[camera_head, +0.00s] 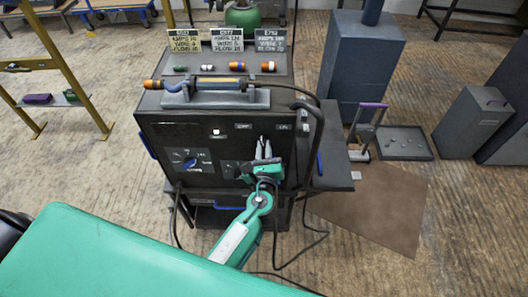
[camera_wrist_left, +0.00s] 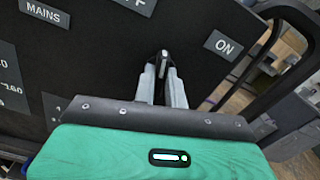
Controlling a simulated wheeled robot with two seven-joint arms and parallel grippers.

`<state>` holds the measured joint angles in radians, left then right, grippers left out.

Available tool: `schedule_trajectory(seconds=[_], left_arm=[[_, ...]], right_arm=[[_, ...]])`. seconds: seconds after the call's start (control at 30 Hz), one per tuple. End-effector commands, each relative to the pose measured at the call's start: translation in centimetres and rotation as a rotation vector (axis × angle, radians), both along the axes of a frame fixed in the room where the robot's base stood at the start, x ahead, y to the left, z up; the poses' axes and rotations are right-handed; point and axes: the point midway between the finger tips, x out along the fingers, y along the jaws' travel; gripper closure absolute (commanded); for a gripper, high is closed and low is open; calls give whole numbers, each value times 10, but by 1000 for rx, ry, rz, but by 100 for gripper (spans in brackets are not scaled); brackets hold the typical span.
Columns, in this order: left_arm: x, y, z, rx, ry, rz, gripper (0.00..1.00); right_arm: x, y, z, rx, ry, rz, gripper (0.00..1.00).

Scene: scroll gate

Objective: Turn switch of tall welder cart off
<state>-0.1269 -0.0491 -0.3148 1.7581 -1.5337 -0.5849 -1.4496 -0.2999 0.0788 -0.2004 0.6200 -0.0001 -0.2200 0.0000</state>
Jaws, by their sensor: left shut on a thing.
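The tall welder cart (camera_head: 165,135) stands in the middle of the head view, with its dark front panel facing me. My left gripper (camera_head: 264,150) reaches up to the right part of this panel. In the left wrist view the switch (camera_wrist_left: 163,63) is a dark lever with a light face, and the fingers (camera_wrist_left: 163,85) are shut on it. The lever points up, between a cut-off label at the top edge and the ON label (camera_wrist_left: 223,45) to the right. My right gripper is not in view.
A blue-marked dial (camera_head: 187,160) sits on the panel's left. A torch (camera_head: 205,85) and several small parts lie on top. A black hose hangs at the cart's right. A grey cabinet (camera_head: 360,65) and a flat tray (camera_head: 405,143) stand behind right.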

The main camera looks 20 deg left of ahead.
Motion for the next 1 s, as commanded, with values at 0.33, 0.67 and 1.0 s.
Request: schedule_trajectory(seconds=[0.33,0.67,1.0], left_arm=[[0,0,-3,-266,-77,0,100],[0,0,-1,-399,-115,0,100],[0,0,0,-431,-123,1,100]], right_arm=[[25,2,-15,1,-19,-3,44],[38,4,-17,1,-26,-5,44],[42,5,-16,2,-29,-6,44]])
